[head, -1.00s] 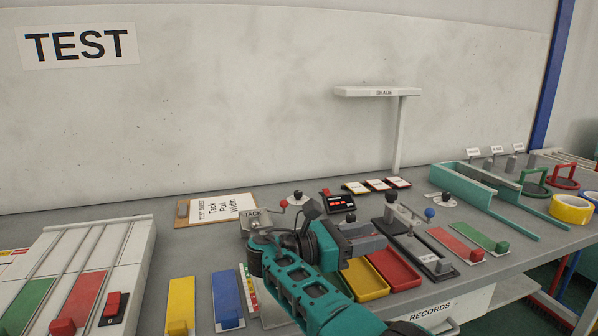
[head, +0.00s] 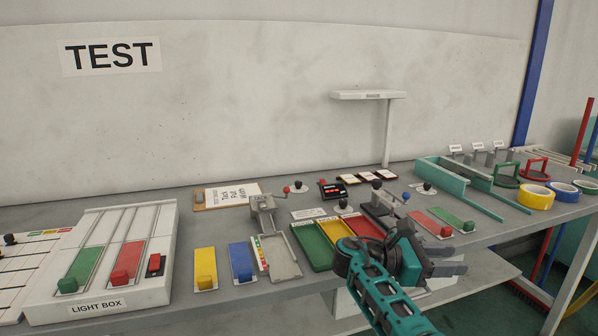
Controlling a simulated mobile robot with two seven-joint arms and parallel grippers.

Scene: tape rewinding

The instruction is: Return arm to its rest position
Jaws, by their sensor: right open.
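My right arm, teal and black, comes in from the bottom right of the head view. Its gripper (head: 447,260) points right, with the dark fingers apart and nothing seen between them. It is in front of the table's front edge, to the right of the red tray (head: 368,226) in the picture. The arm's wrist covers part of the trays' front side. My left gripper is not in view.
A tack stand (head: 262,203), a green tray (head: 313,246) and a yellow tray (head: 336,229) stand near the arm. A light box (head: 96,306) is on the left. Tape rolls, including a yellow one (head: 536,197), lie at the right.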

